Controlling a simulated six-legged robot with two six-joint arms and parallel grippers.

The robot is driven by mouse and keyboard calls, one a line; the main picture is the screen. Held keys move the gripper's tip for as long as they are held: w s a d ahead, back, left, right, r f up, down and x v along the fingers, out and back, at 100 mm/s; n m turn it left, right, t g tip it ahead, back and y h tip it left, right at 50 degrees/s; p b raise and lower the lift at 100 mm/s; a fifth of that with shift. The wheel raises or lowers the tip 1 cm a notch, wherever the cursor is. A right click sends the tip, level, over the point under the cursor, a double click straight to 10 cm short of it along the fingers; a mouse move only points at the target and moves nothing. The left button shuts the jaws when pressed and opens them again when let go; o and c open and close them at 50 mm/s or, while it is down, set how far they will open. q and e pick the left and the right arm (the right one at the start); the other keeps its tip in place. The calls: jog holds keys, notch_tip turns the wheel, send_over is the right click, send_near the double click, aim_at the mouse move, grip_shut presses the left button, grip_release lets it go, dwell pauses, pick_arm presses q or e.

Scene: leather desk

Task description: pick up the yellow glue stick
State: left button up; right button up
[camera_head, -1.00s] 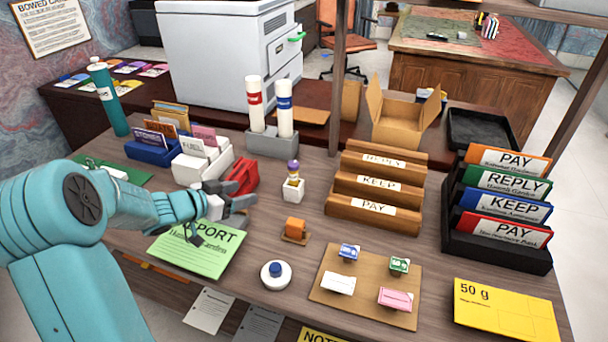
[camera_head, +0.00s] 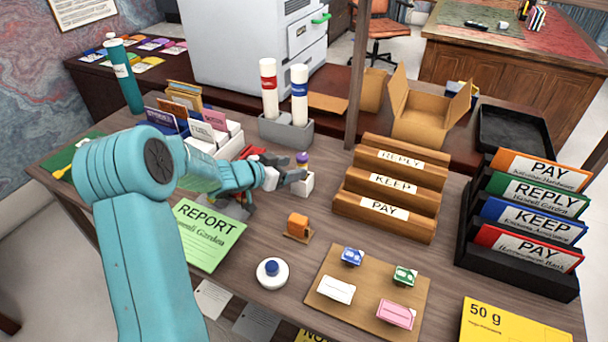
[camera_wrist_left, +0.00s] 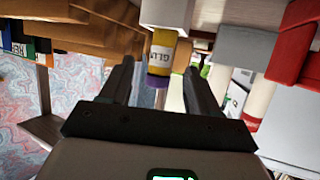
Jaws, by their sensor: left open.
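The yellow glue stick (camera_wrist_left: 162,52) stands in a small white holder (camera_wrist_left: 167,14), which appears upside down in the left wrist view. It has a white label and a purple cap. In the head view its purple top (camera_head: 302,157) shows above the holder (camera_head: 304,186), just past my left gripper (camera_head: 299,175). In the left wrist view my left gripper (camera_wrist_left: 157,70) is open, with one finger on each side of the stick's picture and clear space beside it. I cannot tell whether the stick is fully between the fingers. My right gripper is not in view.
A grey holder (camera_head: 284,134) with two white tubes stands behind. A wooden sorter (camera_head: 386,220) is to the right. An orange item (camera_head: 298,225), a round white button base (camera_head: 272,273) and a green report (camera_head: 207,235) lie nearer. A red object (camera_wrist_left: 301,40) sits beside the holder.

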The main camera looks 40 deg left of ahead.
pick_arm(q)
jog(key=shift+x, duration=0.8)
jog(key=x, duration=0.5)
jog(key=shift+w+f, duration=0.2)
jog(key=shift+f, duration=0.05)
jog(key=shift+s, duration=0.1)
jog(key=c, duration=1)
